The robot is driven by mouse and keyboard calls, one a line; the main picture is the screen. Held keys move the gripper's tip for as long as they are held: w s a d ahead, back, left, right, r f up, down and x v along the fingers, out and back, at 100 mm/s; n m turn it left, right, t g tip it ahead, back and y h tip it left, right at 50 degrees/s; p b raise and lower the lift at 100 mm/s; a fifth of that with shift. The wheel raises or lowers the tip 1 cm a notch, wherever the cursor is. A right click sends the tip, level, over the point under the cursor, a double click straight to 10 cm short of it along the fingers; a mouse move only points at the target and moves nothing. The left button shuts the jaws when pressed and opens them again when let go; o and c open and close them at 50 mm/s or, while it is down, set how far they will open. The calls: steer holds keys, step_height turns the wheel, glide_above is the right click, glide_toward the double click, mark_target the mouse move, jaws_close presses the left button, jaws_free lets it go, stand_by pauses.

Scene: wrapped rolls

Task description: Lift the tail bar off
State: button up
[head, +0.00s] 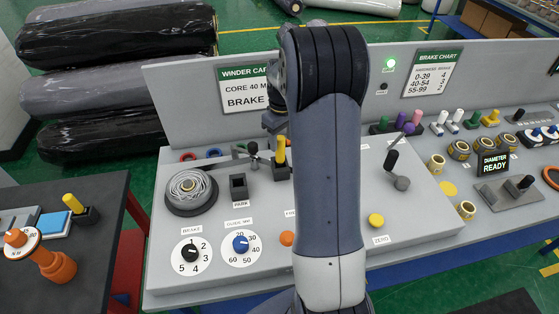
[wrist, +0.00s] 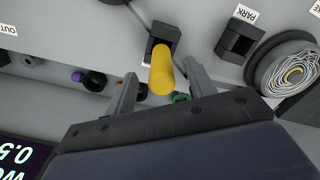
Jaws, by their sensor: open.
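A yellow upright handle (head: 281,151) on a dark block stands on the grey console behind my arm; it seems to be the tail bar, though no label shows. In the wrist view the yellow handle (wrist: 161,72) points toward the camera from its black block (wrist: 164,33). My gripper (wrist: 164,90) is open, with one finger on each side of the handle and gaps showing. In the head view my arm hides most of the gripper. An empty black holder marked PARK (head: 238,186) is left of the handle; it also shows in the wrist view (wrist: 239,40).
A wound grey spool (head: 187,188) sits left of the PARK holder. BRAKE (head: 190,252) and guide dials (head: 241,245) are in front. A black-handled lever (head: 395,170) stands right of my arm. A dark table (head: 100,260) with another yellow-handled piece (head: 75,207) is at left.

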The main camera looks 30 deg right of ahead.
mark_target(280, 148)
steer(key=f+b, duration=0.2)
steer(key=f, duration=0.1)
steer(key=f+b, duration=0.1)
steer(key=f, duration=0.1)
steer(key=shift+w+a, duration=0.1)
steer(key=shift+w, duration=0.25)
jaws_close()
steer(key=shift+r, duration=0.1)
